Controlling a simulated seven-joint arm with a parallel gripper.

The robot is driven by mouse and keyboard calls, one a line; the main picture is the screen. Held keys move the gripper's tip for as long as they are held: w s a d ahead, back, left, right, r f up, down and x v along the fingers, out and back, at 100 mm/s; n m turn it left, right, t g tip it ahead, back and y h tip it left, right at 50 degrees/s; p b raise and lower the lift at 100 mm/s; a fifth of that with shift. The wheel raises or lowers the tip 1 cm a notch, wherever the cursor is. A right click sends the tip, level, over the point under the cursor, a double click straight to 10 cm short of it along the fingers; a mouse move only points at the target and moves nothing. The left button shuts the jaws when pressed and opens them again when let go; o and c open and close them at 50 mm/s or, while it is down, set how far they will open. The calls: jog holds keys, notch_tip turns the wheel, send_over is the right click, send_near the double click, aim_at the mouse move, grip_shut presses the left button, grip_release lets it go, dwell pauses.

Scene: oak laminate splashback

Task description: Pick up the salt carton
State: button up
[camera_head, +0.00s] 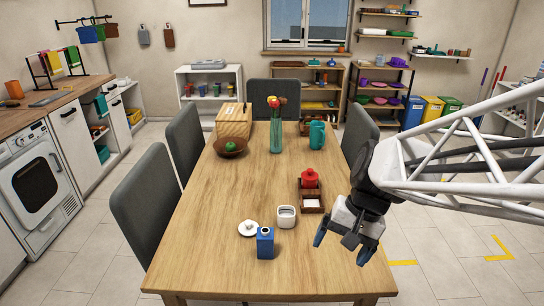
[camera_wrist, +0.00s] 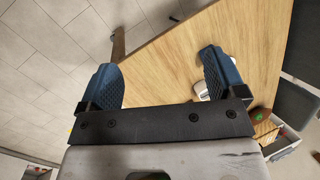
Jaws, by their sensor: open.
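The salt carton appears to be the small blue box with a pale top (camera_head: 265,243), upright near the front edge of the wooden table (camera_head: 225,200); its label is too small to read. My gripper (camera_head: 343,243) is open and empty, to the right of the carton and apart from it, at the table's right front edge. In the wrist view my gripper (camera_wrist: 160,65) shows two blue fingers spread wide with nothing between them but floor and table edge. I cannot make out the carton in the wrist view.
Just behind the carton are a white round lid (camera_head: 248,228) and a white jar (camera_head: 286,217). A red pot (camera_head: 310,179) and a brown tray (camera_head: 312,206) stand further back. A vase (camera_head: 276,135), teal mug (camera_head: 317,135) and bowl (camera_head: 230,147) are at the far end. The table's left front is clear.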

jog(key=w+a+f+m+g+y, duration=0.2)
jog(key=w+a+f+m+y, duration=0.2)
jog(key=w+f, duration=0.25)
jog(key=w+a+f+m+g+y, duration=0.1)
jog(key=w+a+f+m+y, duration=0.25)
jog(key=w+f+y, duration=0.35)
jog(key=m+t+y, duration=0.3)
jog(key=m+t, duration=0.1)
jog(key=m, duration=0.3)
send_near(265, 242)
jog(key=shift+w+a+f+n, duration=0.25)
jog(key=shift+w+a+f, duration=0.8)
jog(key=shift+a+f, duration=0.15)
jog(key=shift+w+f+m, duration=0.35)
jog(key=shift+f+m, duration=0.05)
jog(key=shift+f, duration=0.25)
jog(key=shift+a, duration=1.25)
jog(key=shift+a, duration=0.1)
jog(key=shift+a+r, duration=0.1)
jog(key=shift+a, duration=2.4)
